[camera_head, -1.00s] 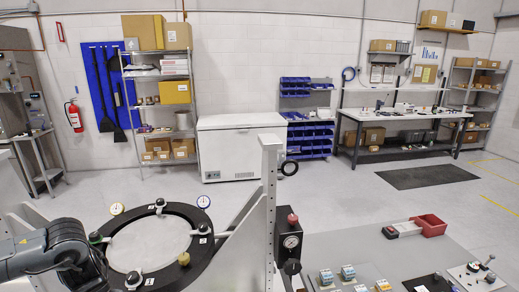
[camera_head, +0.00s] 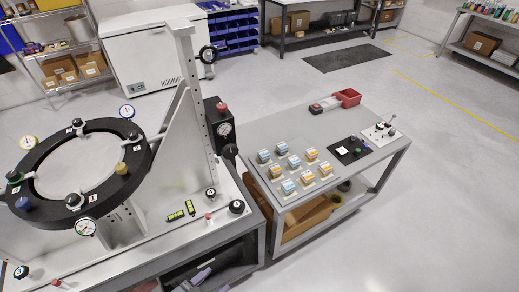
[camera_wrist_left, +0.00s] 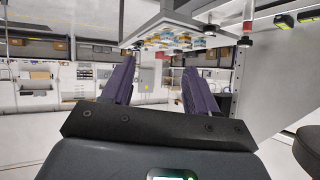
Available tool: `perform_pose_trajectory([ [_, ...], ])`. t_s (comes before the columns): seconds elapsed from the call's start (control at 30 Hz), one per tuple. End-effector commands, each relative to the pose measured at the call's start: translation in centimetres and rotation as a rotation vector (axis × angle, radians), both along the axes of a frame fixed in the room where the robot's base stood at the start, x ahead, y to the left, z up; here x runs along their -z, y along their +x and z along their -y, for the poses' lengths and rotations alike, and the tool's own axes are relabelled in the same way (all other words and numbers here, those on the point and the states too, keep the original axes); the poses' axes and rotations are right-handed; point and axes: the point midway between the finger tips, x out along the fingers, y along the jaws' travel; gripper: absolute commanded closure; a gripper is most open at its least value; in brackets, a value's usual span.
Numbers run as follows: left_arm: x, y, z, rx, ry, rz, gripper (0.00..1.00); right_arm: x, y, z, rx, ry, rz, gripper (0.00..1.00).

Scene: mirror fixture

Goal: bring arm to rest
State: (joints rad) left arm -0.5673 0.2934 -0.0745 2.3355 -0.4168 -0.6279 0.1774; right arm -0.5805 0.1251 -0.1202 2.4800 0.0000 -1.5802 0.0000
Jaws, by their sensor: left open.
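My left gripper (camera_head: 201,277) shows only in part at the bottom edge of the head view, low by the front of the fixture's bench. In the left wrist view its two purple fingers (camera_wrist_left: 159,68) are spread apart with nothing between them. The black mirror ring (camera_head: 137,170) stands tilted on the fixture at the left, apart from the gripper. My right gripper is not in either view.
A grey upright post (camera_head: 188,75) rises beside the ring. Open floor (camera_head: 440,200) lies to the right.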

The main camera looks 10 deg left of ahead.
Motion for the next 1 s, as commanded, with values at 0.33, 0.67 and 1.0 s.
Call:
perform_pose_trajectory([
  [0.33, 0.9, -4.2, -4.9, -0.393, 0.084, -0.450, 0.41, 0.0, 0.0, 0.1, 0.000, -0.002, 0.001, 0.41],
  [0.67, -2.1, -8.6, -6.8, -0.420, 0.192, -0.698, 0.41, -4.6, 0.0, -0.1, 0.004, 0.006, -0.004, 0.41],
  [1.0, -12.3, -8.6, -6.8, -0.421, 0.192, -0.697, 0.41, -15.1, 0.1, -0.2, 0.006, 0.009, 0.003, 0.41],
])
